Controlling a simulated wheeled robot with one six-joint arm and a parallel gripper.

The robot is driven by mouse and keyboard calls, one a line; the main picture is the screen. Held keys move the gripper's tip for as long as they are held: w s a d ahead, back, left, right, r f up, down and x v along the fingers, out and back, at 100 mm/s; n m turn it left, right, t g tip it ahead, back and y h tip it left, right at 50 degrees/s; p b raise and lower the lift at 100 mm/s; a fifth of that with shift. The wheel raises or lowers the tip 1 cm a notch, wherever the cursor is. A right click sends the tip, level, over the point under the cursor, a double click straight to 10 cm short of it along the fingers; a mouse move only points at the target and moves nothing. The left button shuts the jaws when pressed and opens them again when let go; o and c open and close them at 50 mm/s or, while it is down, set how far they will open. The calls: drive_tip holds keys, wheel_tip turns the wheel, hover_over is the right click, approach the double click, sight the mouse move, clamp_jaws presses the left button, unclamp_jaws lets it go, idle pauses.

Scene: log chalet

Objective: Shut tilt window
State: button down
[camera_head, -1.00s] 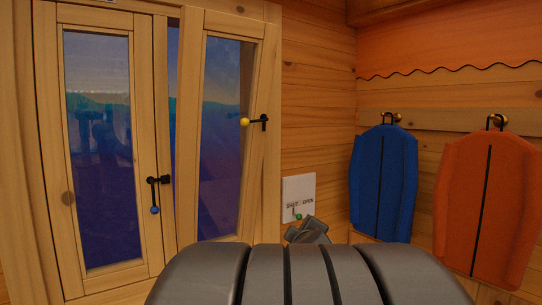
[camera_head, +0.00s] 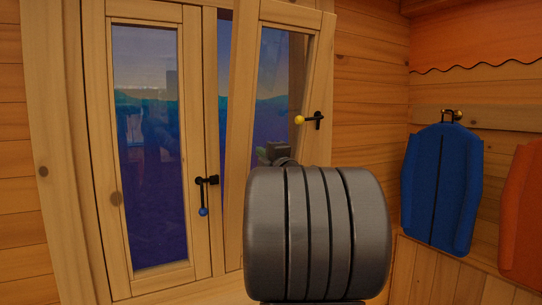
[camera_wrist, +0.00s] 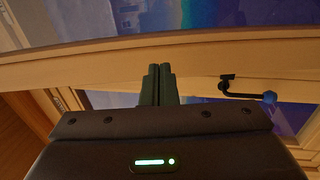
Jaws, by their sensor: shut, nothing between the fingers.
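The right window sash (camera_head: 318,75) is a wooden frame with a glass pane and leans inward at its top, apart from the window frame. Its black handle with a yellow knob (camera_head: 300,119) points left. The left sash (camera_head: 191,110) stands upright beside it, flush in the frame; its handle with a blue knob (camera_head: 203,211) hangs down. My gripper (camera_wrist: 158,70) is shut and empty, its fingertips close to a wooden window bar (camera_wrist: 215,62) in the wrist view. I cannot tell whether they touch. My arm hides the lower right sash in the head view.

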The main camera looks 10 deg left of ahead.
sight(249, 143)
drive_tip(key=p+x, duration=0.2)
drive_tip(key=x, duration=0.4)
drive_tip(key=shift+w+a, duration=0.15)
drive_tip(key=shift+w, duration=0.1)
